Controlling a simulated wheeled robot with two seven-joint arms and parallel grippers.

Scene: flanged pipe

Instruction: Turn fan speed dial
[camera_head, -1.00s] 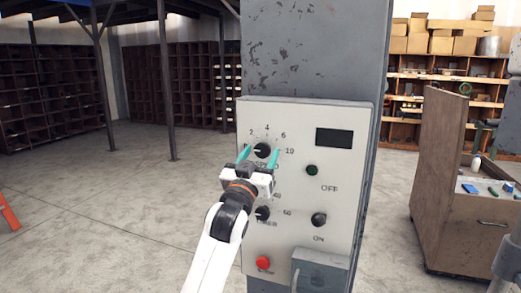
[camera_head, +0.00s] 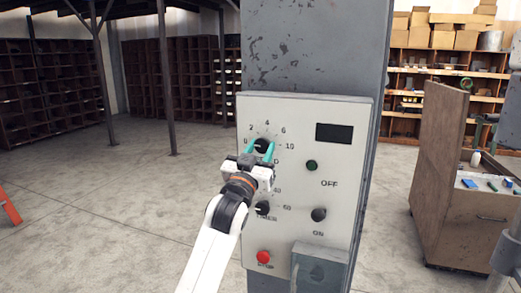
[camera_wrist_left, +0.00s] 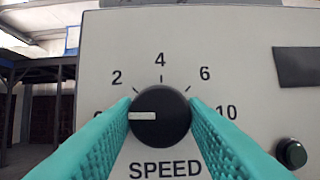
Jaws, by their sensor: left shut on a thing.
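The fan speed dial (camera_head: 261,146) is a round black knob with a white pointer line, set high on a pale control panel (camera_head: 345,180). In the left wrist view the dial (camera_wrist_left: 160,117) sits above the word SPEED, and its pointer aims left, toward the 0 mark. My left gripper (camera_head: 260,150) has its two teal fingers on either side of the dial. In the left wrist view the fingers (camera_wrist_left: 160,120) touch the dial's left and right edges, shut on it. My right gripper is not in view.
Below the dial are a timer knob (camera_head: 262,208), an on/off knob (camera_head: 318,215) and a red stop button (camera_head: 264,257). A dark display (camera_head: 334,133) and a green button (camera_head: 312,165) are to the right. A grey box (camera_head: 320,268) juts out low. A wooden cabinet (camera_head: 445,190) stands farther right.

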